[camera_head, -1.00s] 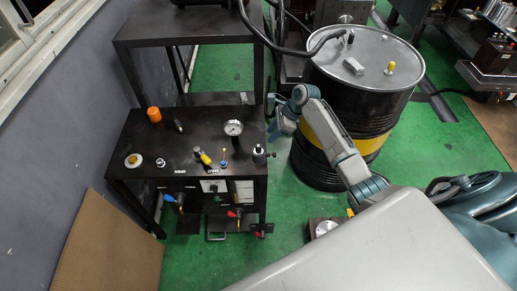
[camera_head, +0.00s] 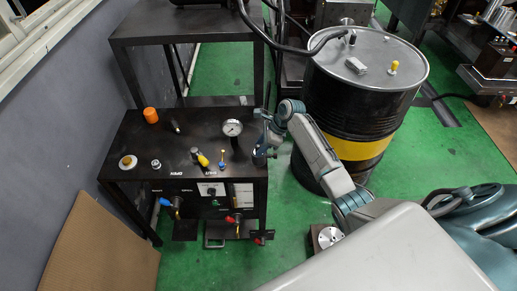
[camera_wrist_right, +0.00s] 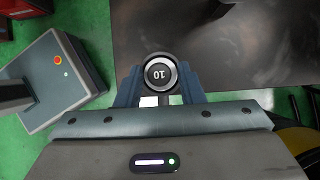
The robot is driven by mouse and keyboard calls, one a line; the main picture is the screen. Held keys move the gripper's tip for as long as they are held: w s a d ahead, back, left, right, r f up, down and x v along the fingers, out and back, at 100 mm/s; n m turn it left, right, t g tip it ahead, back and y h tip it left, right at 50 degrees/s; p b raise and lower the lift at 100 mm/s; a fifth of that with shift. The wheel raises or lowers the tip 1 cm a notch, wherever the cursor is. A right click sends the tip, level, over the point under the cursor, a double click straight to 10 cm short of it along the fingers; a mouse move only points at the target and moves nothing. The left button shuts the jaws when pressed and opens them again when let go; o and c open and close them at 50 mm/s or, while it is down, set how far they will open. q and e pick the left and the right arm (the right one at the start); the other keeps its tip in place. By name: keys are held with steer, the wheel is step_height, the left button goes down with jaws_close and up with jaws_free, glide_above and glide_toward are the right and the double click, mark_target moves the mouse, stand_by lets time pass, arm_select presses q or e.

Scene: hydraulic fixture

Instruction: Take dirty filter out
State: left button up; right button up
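My right gripper (camera_head: 260,151) is at the right edge of the dark fixture table (camera_head: 207,133). In the right wrist view my right gripper (camera_wrist_right: 160,80) has its two blue-grey fingers on either side of a round dark cylinder (camera_wrist_right: 160,73) with a light ring and "10" on its top. The fingers look spread, with very little room beside the cylinder; contact is not clear. I cannot tell for certain whether this cylinder is the dirty filter. In the head view it is mostly hidden by the gripper. My left gripper is not in view.
A pressure gauge (camera_head: 232,128), a yellow-and-black part (camera_head: 200,157), a small blue part (camera_head: 222,164) and an orange cap (camera_head: 151,115) are on the table. Valves with blue (camera_head: 166,202) and red handles are on its front. A black drum (camera_head: 344,105) stands close to my right arm.

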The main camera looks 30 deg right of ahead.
steer(key=shift+c, duration=0.4)
jaws_close()
steer(key=shift+r, duration=0.15)
steer(key=shift+r+p, duration=4.15)
steer(key=shift+p, duration=1.05)
